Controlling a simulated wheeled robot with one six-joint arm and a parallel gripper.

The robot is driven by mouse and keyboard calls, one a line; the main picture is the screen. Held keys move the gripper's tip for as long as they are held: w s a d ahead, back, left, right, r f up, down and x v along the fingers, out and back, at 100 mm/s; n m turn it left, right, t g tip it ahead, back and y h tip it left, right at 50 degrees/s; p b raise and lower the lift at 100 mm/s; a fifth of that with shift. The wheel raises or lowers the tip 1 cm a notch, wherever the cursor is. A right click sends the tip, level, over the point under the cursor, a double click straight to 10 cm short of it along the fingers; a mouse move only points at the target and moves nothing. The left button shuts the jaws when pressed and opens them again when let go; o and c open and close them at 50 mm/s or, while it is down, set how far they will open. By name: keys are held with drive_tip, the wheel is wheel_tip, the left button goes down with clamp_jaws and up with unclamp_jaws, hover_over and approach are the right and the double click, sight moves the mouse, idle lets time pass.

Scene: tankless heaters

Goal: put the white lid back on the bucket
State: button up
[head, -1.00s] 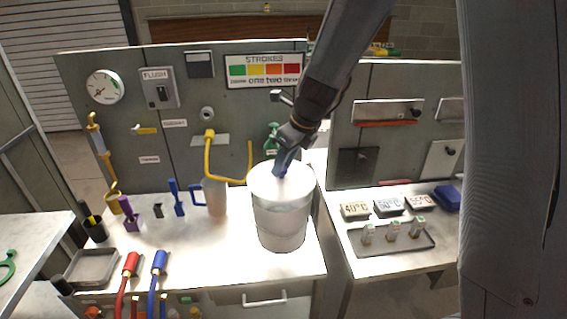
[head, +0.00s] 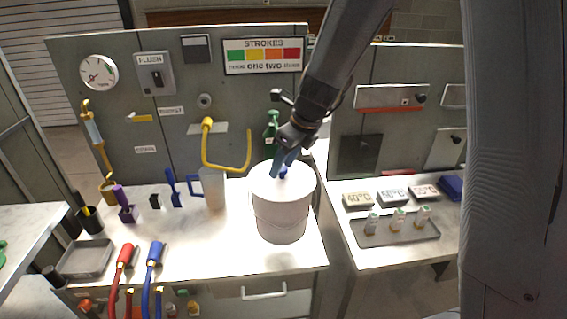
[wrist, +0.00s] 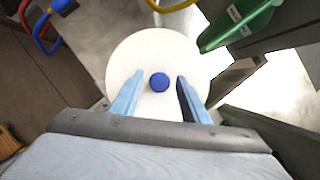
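The white bucket (head: 281,218) stands upright on the left bench near its right end. The white lid (head: 268,190) lies on the bucket's top and looks level; whether it is pressed down all round I cannot tell. A blue knob (wrist: 159,82) sits at the middle of the lid. My gripper (head: 279,168) is just above the lid, pointing down at the knob. In the wrist view my gripper (wrist: 153,88) is open, with a pale blue finger on either side of the knob and a gap to each.
A green bottle (head: 271,128) stands close behind the bucket. A yellow pipe (head: 226,168) and a translucent jug (head: 213,188) are to its left. A tray with small bottles (head: 396,229) is on the right bench.

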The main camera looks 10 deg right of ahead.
drive_tip(key=shift+r, duration=0.1)
drive_tip(key=v, duration=0.7)
drive_tip(key=shift+s+d+r, duration=0.1)
drive_tip(key=shift+r, duration=0.15)
idle(0.5)
drive_tip(key=shift+s+d+f+n+g+h, duration=0.45)
drive_tip(key=shift+s+d+f+n, duration=1.1)
drive_tip(key=shift+s+n, duration=2.25)
drive_tip(key=shift+s+d+f+n+g+h, duration=0.15)
drive_tip(key=shift+s+d+f+n+h, duration=0.45)
drive_tip(key=shift+s+d+f+n, duration=2.95)
drive_tip(key=shift+s+a+r+n+g+h, duration=0.5)
drive_tip(key=shift+s+n, duration=1.25)
drive_tip(key=shift+n, duration=4.4)
drive_tip(key=shift+a+f, duration=0.1)
